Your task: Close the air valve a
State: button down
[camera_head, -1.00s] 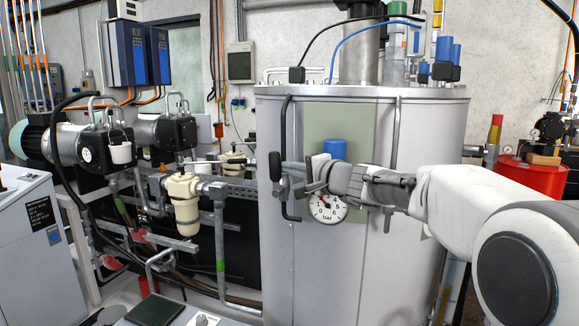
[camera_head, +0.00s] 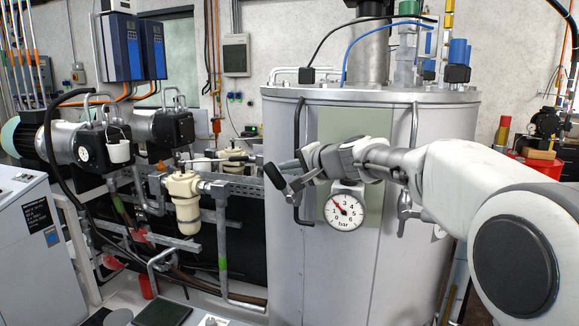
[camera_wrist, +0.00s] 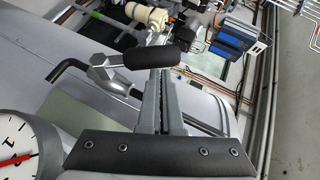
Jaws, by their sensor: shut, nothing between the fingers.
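The air valve's lever (camera_head: 276,178) has a black grip on a silver arm, at the left front of the grey tank. The grip is tilted in the head view. In the wrist view the black grip (camera_wrist: 152,58) lies crosswise just beyond my fingertips. My gripper (camera_head: 302,160) is shut and empty, close beside the lever at its upper right. In the wrist view the closed fingers (camera_wrist: 165,75) point at the grip; I cannot tell whether they touch it.
A round pressure gauge (camera_head: 345,210) sits just below my wrist and also shows in the wrist view (camera_wrist: 17,153). A bent black tank handle (camera_head: 299,212) runs behind the lever. Pumps and a cream filter (camera_head: 184,200) stand left of the tank (camera_head: 330,275).

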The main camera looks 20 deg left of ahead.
aim_at(274, 170)
jog(key=shift+s+a+f+b, duration=0.15)
jog(key=shift+a+f+b, duration=0.1)
jog(key=shift+a, duration=0.55)
jog(key=shift+s+a+f+b, duration=0.1)
jog(key=shift+a+f, duration=0.15)
jog(key=shift+a, duration=0.55)
jog(key=shift+s+a+f+b, duration=0.1)
jog(key=shift+a+f+b, duration=0.6)
jog(key=shift+a, duration=0.25)
jog(key=shift+a+f+b, duration=0.5)
jog(key=shift+a+f, duration=0.15)
jog(key=shift+r, duration=0.1)
